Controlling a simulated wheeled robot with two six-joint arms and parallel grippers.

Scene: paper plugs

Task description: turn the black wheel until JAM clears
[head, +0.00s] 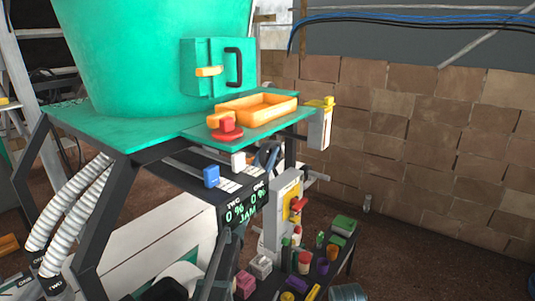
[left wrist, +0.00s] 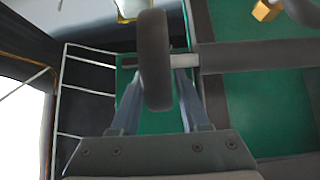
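The black wheel (left wrist: 154,60) shows edge-on in the left wrist view, on a pale shaft that runs right to a dark bar. My left gripper (left wrist: 157,82) has one blue-grey finger on each side of the wheel. A gap shows between the wheel and the right finger, so it looks open. In the head view the gripper (head: 268,157) is small and partly hidden below the green platform, and the wheel is hard to make out. The dark display (head: 246,207) shows green 0 % readings and JAM. My right gripper is not in view.
A blue slider (head: 211,176) sits below. Several coloured parts crowd the lower middle. A brick wall (head: 420,130) stands behind; floor at right is mostly clear.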

